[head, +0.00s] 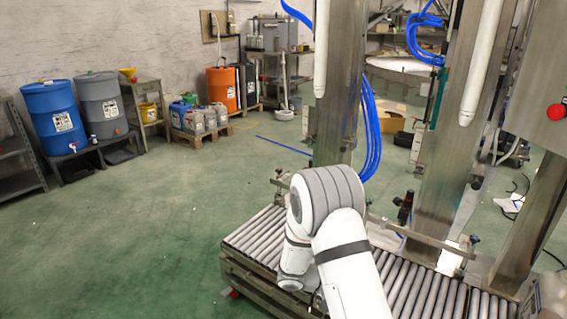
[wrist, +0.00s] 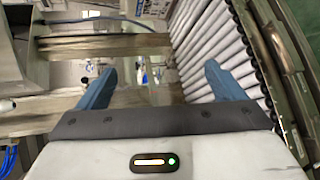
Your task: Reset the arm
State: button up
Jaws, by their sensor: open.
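My white arm (head: 335,232) reaches over the roller conveyor in the head view, its elbow joint raised and bent. In the head view my gripper is hidden behind my arm. In the wrist view my gripper (wrist: 158,85) shows two blue fingers spread wide apart, with nothing between them. The fingers point toward the conveyor side and the steel frame. I cannot tell their exact distance from the rollers.
The roller conveyor (head: 398,284) runs along the front, and its rollers (wrist: 206,58) show in the wrist view. Steel columns (head: 340,85) with blue hoses (head: 370,130) rise behind it. Drums (head: 53,115) and jugs (head: 195,120) stand at the back left. The green floor at left is clear.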

jog(key=s+a+r+t+y+p, duration=0.1)
jog(key=s+a+r+y+p, duration=0.1)
jog(key=s+r+y+p, duration=0.2)
jog(key=s+a+r+m+y+p, duration=0.1)
jog(key=s+r+y+p, duration=0.4)
jog(key=r, duration=1.6)
jog(key=s+a+r+m+t+y+p, duration=0.1)
jog(key=s+a+r+y+p, duration=0.2)
jog(key=s+r+y+p, duration=0.2)
jog(key=s+r+p, duration=0.3)
jog(key=s+r, duration=0.4)
jog(key=r, duration=0.1)
jog(key=shift+a+t, duration=0.2)
jog(key=shift+t, duration=0.1)
jog(key=shift+s, duration=0.1)
